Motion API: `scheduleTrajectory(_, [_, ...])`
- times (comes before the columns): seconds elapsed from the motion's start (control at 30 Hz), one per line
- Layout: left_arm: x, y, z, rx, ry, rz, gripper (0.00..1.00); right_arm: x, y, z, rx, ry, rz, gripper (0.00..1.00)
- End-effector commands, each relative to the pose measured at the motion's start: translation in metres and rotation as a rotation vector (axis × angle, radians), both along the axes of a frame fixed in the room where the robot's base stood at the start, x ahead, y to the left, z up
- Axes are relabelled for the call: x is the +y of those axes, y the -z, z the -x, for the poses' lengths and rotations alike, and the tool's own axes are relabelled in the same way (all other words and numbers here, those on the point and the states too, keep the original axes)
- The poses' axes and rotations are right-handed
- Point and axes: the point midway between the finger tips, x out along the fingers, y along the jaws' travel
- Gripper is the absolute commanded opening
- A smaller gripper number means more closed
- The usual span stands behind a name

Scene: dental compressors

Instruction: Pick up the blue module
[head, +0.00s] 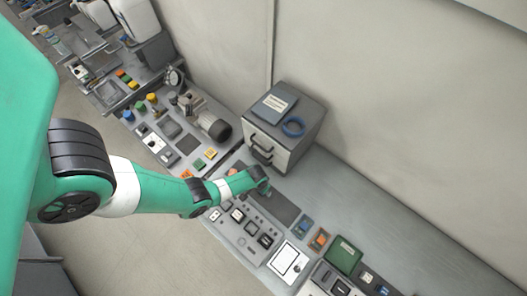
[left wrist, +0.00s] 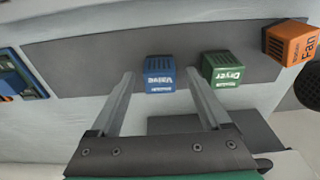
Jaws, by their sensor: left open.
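The blue module (left wrist: 159,76), a small box lettered "Valve", sits on a dark grey strip in the left wrist view. My left gripper (left wrist: 160,74) is open, with one finger on each side of the blue module. The module lies between the fingertips or just beyond them; I cannot tell whether they touch it. In the head view my left gripper (head: 263,187) is over the workbench, and this module is largely hidden by the arm. My right gripper is in neither view.
A green "Dryer" module (left wrist: 222,70) stands close beside the right finger, with an orange "Fan" module (left wrist: 290,42) farther right. Control panels (head: 247,232) lie in front.

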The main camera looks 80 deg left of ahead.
Motion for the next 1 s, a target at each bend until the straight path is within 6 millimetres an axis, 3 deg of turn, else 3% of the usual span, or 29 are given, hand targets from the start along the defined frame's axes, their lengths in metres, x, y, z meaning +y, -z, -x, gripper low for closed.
scheduleTrajectory(0.03, [0.0003,0.0066,-0.0001,0.0,-0.001,0.0,0.81,0.0,0.0067,0.0,0.0,0.0,0.0,0.5])
scheduleTrajectory(0.23, [0.0003,0.0032,-0.0001,0.0,0.0,0.0,0.81,0.0,0.0029,0.0002,-0.001,0.0,0.0,0.5])
scheduleTrajectory(0.27, [0.0003,0.0032,-0.0001,0.0,0.0,0.0,0.77,0.0,0.0029,0.0002,-0.001,0.0,0.0,0.5])
scheduleTrajectory(0.7, [0.0002,0.0033,-0.0001,0.0,0.0,0.0,0.0,0.0,0.003,0.0002,-0.001,0.0,0.0,0.5])
scheduleTrajectory(1.0, [0.0002,0.0024,-0.0002,0.0,0.0,0.0,0.0,0.0,0.0021,0.0002,-0.001,0.0,0.0,0.5])
